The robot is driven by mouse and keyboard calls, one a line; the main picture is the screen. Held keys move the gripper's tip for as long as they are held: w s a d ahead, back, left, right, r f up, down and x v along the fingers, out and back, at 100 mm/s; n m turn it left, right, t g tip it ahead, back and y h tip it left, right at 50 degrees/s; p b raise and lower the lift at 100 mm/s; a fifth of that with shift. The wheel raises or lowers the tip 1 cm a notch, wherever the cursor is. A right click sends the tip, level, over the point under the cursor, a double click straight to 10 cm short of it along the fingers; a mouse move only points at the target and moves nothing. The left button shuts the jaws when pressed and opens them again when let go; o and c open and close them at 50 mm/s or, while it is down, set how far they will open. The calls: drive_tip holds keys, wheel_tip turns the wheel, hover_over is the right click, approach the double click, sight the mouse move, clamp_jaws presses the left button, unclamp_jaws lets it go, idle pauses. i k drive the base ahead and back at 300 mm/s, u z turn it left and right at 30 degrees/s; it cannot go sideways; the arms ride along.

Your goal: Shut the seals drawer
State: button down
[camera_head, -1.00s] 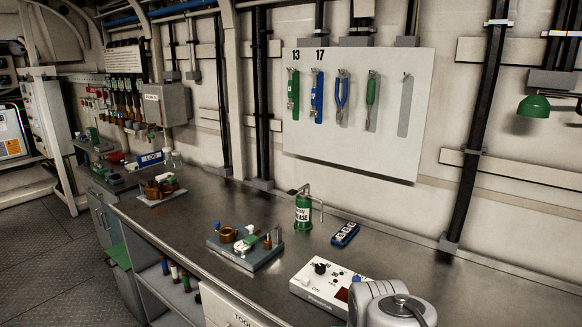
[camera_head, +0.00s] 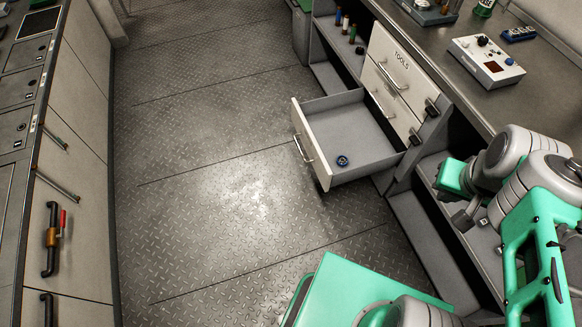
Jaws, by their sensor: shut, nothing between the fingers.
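A drawer (camera_head: 360,125) stands pulled far out of the bench's drawer unit, below the drawer marked TOOLS. Its pale front carries a bar handle (camera_head: 302,148) and faces left over the floor; no label on it can be read from here. A small blue round item (camera_head: 342,161) lies inside near the front; the rest of the drawer's floor looks bare. My gripper (camera_head: 466,217) is at the right, beside the bench and apart from the drawer. It is shut and empty, seen small and partly hidden by my arm.
The TOOLS drawer (camera_head: 385,72) and the drawer below it look shut. A white control box (camera_head: 487,60) stands on the bench top. Open shelves flank the drawer unit. The patterned metal floor (camera_head: 220,190) left of the open drawer is clear. Cabinets (camera_head: 75,190) line the far left.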

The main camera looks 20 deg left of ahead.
sight(329, 129)
drive_tip(key=u, duration=1.15)
drive_tip(key=i, duration=1.2)
drive_tip(key=z, duration=0.1)
drive_tip(key=k, duration=0.5)
drive_tip(key=u, duration=1.45)
drive_tip(key=i, duration=0.45)
drive_tip(key=u, duration=0.5)
